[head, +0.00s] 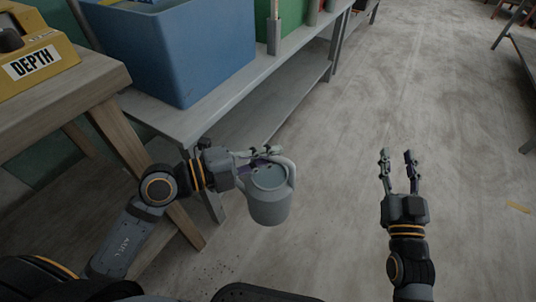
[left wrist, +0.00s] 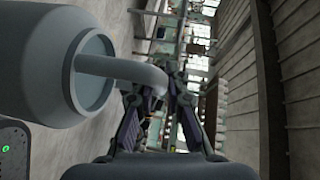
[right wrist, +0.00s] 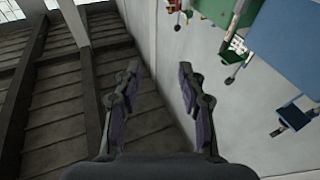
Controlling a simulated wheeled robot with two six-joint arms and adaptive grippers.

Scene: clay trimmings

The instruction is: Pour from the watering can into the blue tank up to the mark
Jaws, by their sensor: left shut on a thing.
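The grey watering can (head: 268,205) hangs upright in my left gripper (head: 262,156), in front of the grey bench and clear of it. My left gripper is shut on the can's handle; in the left wrist view the can (left wrist: 35,60) fills the left side and its curved handle (left wrist: 125,70) runs to the fingers (left wrist: 158,110). The blue tank (head: 190,45) stands on the bench at the upper left, beyond the can. Its inside and any mark are not visible. My right gripper (head: 398,160) is open and empty over bare floor; it also shows in the right wrist view (right wrist: 163,85).
A grey bench (head: 210,108) with a lower shelf (head: 285,95) carries the tank. Grey posts (head: 274,35) stand right of the tank. The concrete floor (head: 440,90) at the right is open.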

